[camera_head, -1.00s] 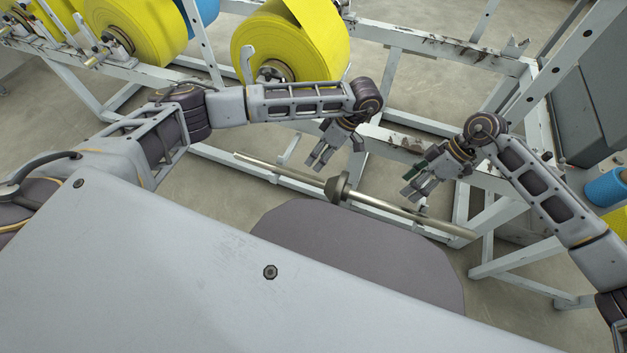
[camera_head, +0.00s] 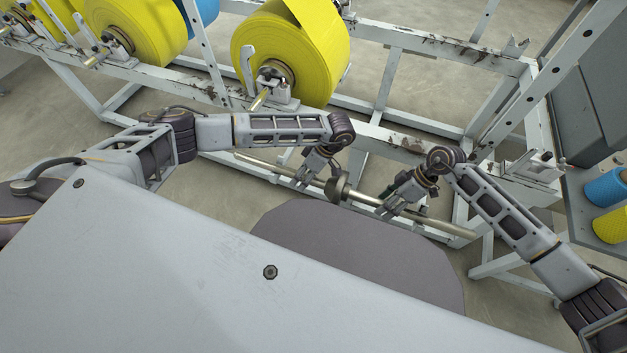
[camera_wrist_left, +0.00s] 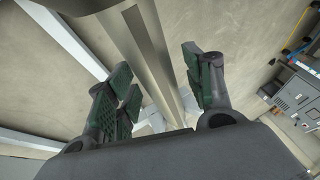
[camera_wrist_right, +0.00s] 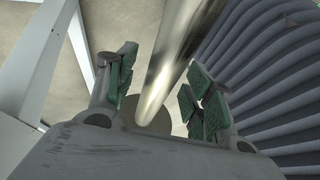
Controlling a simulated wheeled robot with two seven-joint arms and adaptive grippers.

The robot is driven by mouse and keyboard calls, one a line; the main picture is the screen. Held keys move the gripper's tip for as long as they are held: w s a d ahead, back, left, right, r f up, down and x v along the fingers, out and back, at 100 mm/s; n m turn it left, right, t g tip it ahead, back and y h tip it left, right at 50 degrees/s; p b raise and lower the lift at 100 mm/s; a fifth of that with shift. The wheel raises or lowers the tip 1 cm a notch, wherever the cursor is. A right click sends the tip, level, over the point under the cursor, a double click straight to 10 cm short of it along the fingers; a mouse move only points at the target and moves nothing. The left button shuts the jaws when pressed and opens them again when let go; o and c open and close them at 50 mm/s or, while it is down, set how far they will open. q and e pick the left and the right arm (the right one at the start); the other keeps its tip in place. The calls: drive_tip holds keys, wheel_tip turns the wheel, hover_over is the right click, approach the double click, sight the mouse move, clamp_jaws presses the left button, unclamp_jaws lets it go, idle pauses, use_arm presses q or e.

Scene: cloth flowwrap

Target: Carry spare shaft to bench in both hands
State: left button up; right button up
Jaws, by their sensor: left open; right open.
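The spare shaft (camera_head: 266,165) is a long metal rod with a cone-shaped collar (camera_head: 338,188) near its middle. It lies slanted along the low front of the white frame. My left gripper (camera_head: 306,181) is at the shaft, left of the collar. My right gripper (camera_head: 386,210) is at the shaft, right of the collar. Both are open. In the left wrist view the shaft (camera_wrist_left: 152,50) runs between the green-padded fingers. In the right wrist view the shaft (camera_wrist_right: 178,55) also runs between the fingers. I cannot tell whether any pad touches it. The bench is not clearly identifiable.
The white frame (camera_head: 400,40) stands behind the shaft and carries yellow rolls (camera_head: 315,50). Blue and yellow rolls (camera_head: 605,188) sit at the right edge. A dark mat-like surface (camera_head: 360,260) lies in front of the shaft. Open floor (camera_head: 215,200) shows at left.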

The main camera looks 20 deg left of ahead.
use_arm(q)
drive_tip(key=shift+a+f, duration=0.1)
drive_tip(key=shift+f, duration=0.15)
use_arm(e)
drive_tip(key=shift+s+a+f, duration=0.1)
drive_tip(key=shift+f, duration=0.15)
use_arm(q)
clamp_jaws()
use_arm(e)
clamp_jaws()
